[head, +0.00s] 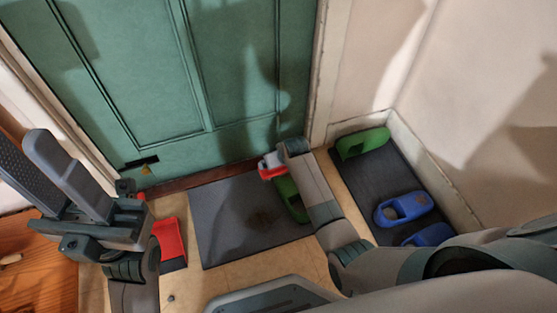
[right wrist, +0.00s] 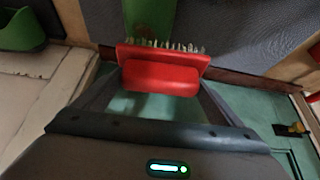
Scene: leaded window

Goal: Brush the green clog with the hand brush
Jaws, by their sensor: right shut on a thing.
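The green clog (head: 290,203) lies on the dark grey doormat in front of the door, partly hidden by my right arm. It also shows in the right wrist view (right wrist: 150,18), just beyond the brush. My right gripper (head: 272,167) is shut on the red hand brush (right wrist: 160,76), whose pale bristles point toward the mat and clog. Bristles overlap the clog's near end in the right wrist view; I cannot tell whether they touch it. My left gripper (head: 22,152) is raised at the left, empty, with its fingers apart.
The doormat (head: 222,238) lies before the green door (head: 225,80). A red dustpan (head: 171,241) is left of it. Another green clog (head: 363,142) and blue clogs (head: 403,208) stand on a dark mat (head: 365,183) by the right wall. A wooden surface (head: 40,270) is at left.

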